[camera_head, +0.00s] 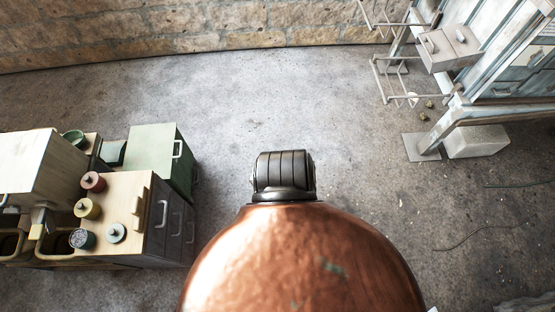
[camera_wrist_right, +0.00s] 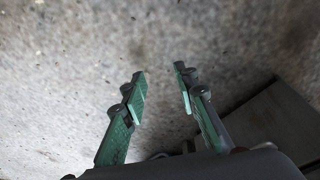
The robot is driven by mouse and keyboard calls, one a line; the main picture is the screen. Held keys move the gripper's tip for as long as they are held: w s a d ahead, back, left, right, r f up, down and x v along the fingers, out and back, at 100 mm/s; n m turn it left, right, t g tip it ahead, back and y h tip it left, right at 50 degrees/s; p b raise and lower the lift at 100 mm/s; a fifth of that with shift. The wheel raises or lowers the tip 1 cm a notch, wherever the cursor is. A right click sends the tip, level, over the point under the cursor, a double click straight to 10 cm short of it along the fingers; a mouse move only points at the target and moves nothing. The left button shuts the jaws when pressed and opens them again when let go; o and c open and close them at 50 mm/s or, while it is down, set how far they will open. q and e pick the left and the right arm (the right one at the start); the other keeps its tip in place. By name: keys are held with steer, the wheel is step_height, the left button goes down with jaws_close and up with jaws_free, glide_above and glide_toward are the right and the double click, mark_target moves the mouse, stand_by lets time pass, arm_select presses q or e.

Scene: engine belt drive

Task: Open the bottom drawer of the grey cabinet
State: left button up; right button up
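A dark grey cabinet (camera_head: 157,232) with a light wooden top stands at the lower left in the head view. Its front faces right and bears several pale handles, one below another. The lowest handle I can make out (camera_head: 190,232) is at the right; its drawer front is steeply foreshortened and looks shut. My right gripper (camera_wrist_right: 160,80) shows in the right wrist view. Its two green-padded fingers are apart with nothing between them, above bare concrete floor. Neither gripper shows in the head view.
A metal frame with drawers (camera_head: 450,48) is at the upper right. A dark grey flat-sided thing (camera_wrist_right: 270,125) is right of my right gripper. The middle floor is clear.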

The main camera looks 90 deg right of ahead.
arm_select(q)
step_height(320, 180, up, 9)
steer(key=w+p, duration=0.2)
steer(key=p, duration=0.5)
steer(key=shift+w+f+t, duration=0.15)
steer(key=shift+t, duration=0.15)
arm_select(e)
steer(key=s+d+r+n, duration=0.1)
steer(key=s+n, duration=0.1)
steer(key=s, duration=0.6)
steer(key=s+d+r+n, duration=0.1)
steer(key=s+n, duration=0.2)
steer(key=s, duration=0.5)
steer(key=s+d+r+n+y, duration=0.1)
steer(key=s+n, duration=0.1)
steer(key=s, duration=0.6)
steer(key=shift+s+d+n, duration=0.15)
steer(key=shift+n, duration=0.25)
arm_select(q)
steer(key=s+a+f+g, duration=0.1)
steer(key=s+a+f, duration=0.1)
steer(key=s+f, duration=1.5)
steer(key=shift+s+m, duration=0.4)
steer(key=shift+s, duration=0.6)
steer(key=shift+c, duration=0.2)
arm_select(e)
steer(key=shift+s, duration=0.3)
